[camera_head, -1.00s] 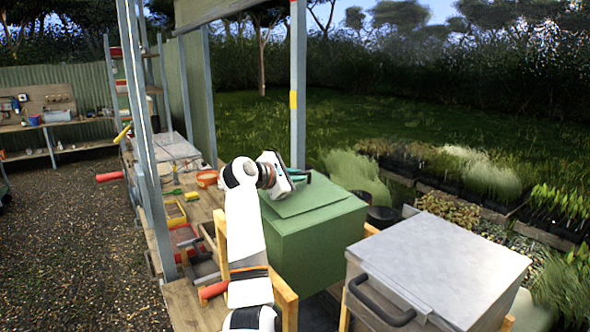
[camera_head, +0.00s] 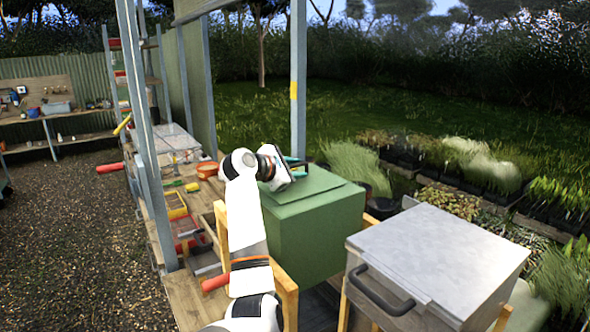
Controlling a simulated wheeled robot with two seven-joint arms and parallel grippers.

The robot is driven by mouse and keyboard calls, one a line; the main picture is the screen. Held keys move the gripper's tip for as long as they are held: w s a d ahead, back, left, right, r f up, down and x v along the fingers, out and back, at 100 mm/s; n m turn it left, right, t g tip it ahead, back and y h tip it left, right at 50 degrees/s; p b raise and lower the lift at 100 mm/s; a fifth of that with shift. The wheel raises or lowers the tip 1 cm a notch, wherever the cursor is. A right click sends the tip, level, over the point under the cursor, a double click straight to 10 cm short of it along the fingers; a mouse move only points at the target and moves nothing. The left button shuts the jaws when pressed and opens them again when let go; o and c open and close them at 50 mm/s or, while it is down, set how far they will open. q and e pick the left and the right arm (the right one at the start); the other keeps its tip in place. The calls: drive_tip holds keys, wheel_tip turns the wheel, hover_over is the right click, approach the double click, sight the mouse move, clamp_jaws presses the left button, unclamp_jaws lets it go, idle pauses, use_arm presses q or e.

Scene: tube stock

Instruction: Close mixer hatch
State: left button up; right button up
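A green box-shaped body (camera_head: 318,240), which looks like the mixer, stands in the middle of the view. A flat green hatch plate (camera_head: 312,197) lies on its top, flat or nearly so; I cannot tell whether its edge is fully down. My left arm comes up from the bottom and bends over at the box's far left. My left gripper (camera_head: 299,168) is at the rear left edge of the plate, its two fingers apart with nothing seen between them. I cannot tell whether it touches the plate. My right gripper is not in view.
A grey metal-lidded box (camera_head: 440,250) with a dark handle (camera_head: 378,292) stands at the right front. A wooden bench (camera_head: 190,295) with trays and tools runs along the left. A blue-grey post (camera_head: 298,90) rises behind the green box. Planter beds lie behind right.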

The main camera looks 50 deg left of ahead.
use_arm(q)
drive_tip(key=shift+s+r, duration=0.1)
drive_tip(key=shift+s, duration=0.25)
drive_tip(key=b+v, duration=0.4)
drive_tip(key=v, duration=0.7)
drive_tip(key=shift+b, duration=0.4)
drive_tip(key=shift+s+d, duration=0.1)
drive_tip(key=shift+d, duration=0.05)
